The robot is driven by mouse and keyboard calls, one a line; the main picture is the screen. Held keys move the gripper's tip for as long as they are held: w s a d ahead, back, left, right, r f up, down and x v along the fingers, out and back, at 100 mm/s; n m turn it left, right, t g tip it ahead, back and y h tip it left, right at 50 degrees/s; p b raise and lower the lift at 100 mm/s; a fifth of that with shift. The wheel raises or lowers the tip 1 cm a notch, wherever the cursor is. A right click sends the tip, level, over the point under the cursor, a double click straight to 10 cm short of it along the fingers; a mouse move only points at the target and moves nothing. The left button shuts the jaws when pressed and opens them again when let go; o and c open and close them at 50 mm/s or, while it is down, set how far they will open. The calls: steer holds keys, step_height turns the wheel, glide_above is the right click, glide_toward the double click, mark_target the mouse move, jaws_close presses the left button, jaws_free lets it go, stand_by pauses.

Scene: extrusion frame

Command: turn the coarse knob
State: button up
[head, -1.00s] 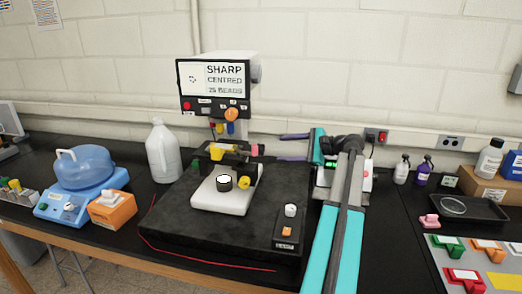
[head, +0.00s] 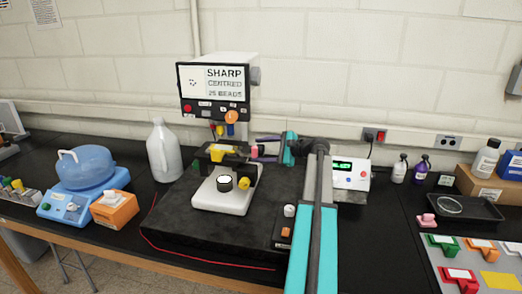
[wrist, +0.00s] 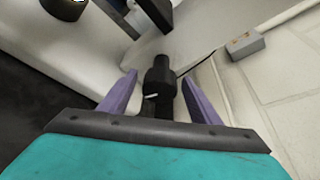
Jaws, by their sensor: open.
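The microscope (head: 215,90) stands on a dark slab, with its screen at the top and a white base (head: 238,203) below. In the wrist view a dark stepped knob (wrist: 160,90) with a short white mark lies between my two purple fingers. I take it for the coarse knob. My gripper (wrist: 160,77) is open, with a finger on each side and visible gaps to the knob. In the head view my gripper (head: 260,148) reaches in from the right at the microscope's side, close to a pink part (head: 255,152). The dark knob is hard to make out there.
A white box with a green display (head: 350,173) stands just right of my arm. A yellow knob (head: 244,183) and a black round part (head: 225,183) are at the white base. A jug (head: 163,150) stands to the left. A small control box (head: 285,230) sits near my arm.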

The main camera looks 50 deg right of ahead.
steer(key=c, duration=1)
steer(key=shift+f, duration=0.1)
steer(key=shift+f+n+b, duration=0.1)
steer(key=shift+n+b, duration=0.3)
steer(key=shift+b, duration=0.7)
steer(key=shift+n+t+b, duration=0.3)
steer(key=shift+t+b, duration=0.1)
steer(key=shift+b, duration=0.25)
steer(key=shift+h+b, duration=0.3)
steer(key=shift+n+b, duration=0.3)
steer(key=shift+r, duration=0.2)
steer(key=o, duration=1)
